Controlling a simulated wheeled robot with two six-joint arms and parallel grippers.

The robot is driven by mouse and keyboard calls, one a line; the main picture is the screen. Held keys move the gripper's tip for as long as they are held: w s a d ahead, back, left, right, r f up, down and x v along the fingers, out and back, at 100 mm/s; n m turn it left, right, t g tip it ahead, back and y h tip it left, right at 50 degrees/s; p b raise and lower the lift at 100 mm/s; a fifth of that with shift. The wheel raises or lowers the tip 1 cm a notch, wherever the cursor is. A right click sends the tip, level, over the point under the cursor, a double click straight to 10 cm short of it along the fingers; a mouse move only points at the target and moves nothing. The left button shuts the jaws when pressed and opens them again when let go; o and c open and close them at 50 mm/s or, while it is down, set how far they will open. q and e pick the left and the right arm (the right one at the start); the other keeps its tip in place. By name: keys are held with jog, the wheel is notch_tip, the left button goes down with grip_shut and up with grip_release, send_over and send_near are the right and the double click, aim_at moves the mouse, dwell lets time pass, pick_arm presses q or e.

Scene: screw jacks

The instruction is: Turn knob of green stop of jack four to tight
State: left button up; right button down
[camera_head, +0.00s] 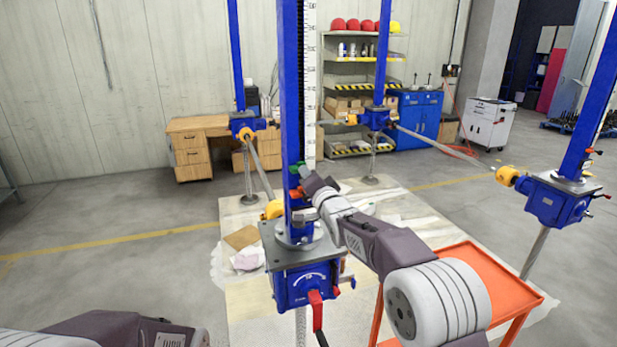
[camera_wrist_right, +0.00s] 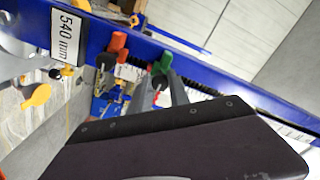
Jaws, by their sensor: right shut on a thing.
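The nearest jack has a blue column (camera_head: 290,90) and a blue gearbox (camera_head: 303,285). A green stop (camera_wrist_right: 161,63) sits on the column beside a red stop (camera_wrist_right: 118,43). A small dark knob (camera_wrist_right: 159,82) is below the green stop, between the fingers of my right gripper (camera_wrist_right: 160,92). The gripper is shut on this knob. In the head view my right gripper (camera_head: 304,190) reaches the column from the right and partly hides the stops. I see no number on this jack. My left arm shows at the bottom left, but its gripper is out of view.
A red crank handle (camera_head: 316,310) hangs at the gearbox front. An orange cart (camera_head: 490,280) stands right of the jack, under my right arm. Other blue jacks stand behind and at right, joined by shafts. A 540 mm label (camera_wrist_right: 66,43) is near the stops.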

dwell(0.4)
jog(key=c, duration=1.3)
grip_release()
jog(key=shift+o, duration=0.3)
jog(key=shift+w+a, duration=0.1)
jog(key=b+v, duration=0.3)
jog(key=v, duration=0.6)
